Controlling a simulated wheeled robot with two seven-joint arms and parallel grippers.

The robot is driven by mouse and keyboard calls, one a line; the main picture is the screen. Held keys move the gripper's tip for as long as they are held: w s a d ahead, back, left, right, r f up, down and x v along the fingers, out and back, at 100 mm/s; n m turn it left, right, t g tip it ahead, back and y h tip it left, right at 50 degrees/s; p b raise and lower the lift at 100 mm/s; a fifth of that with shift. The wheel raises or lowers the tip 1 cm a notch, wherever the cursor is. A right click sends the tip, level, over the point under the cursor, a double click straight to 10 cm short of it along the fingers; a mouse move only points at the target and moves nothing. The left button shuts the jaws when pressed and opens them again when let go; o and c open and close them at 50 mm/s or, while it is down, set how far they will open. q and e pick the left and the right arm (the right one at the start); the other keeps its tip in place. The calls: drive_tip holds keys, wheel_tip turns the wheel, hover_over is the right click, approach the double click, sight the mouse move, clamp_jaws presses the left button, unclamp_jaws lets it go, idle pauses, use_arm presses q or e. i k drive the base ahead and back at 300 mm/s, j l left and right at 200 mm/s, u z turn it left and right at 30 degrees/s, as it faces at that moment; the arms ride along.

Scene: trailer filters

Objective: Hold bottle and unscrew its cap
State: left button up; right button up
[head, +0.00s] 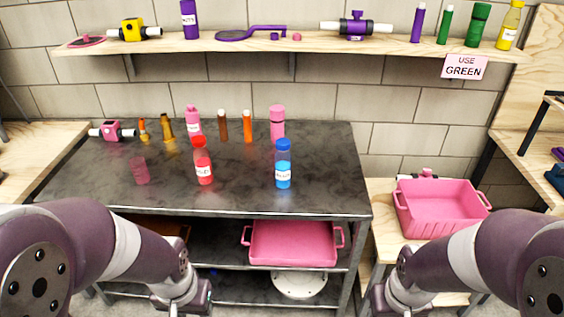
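Two clear bottles stand upright on the dark counter: a red bottle (203,168) with a red cap (199,142), and a blue bottle (283,172) with a blue cap (283,145). Both have white labels, and both caps are on. Further back are a pink bottle with a spout top (193,122) and a pink capped container (277,123). My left gripper (183,301) and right gripper (387,302) are low at the bottom edge, in front of the counter and well away from the bottles. Their fingertips are cut off by the frame.
Small brown and orange items stand at the counter's back, and a translucent pink cup (139,171) at left. A wooden shelf (350,42) above holds bottles and tools, with a "USE GREEN" sign (464,67). Pink trays sit under the counter (293,244) and at right (440,210).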

sight(283, 160)
drive_tip(key=i+j, duration=0.1)
drive_tip(key=i, duration=0.65)
drive_tip(key=i+j, duration=0.1)
drive_tip(key=i, duration=0.65)
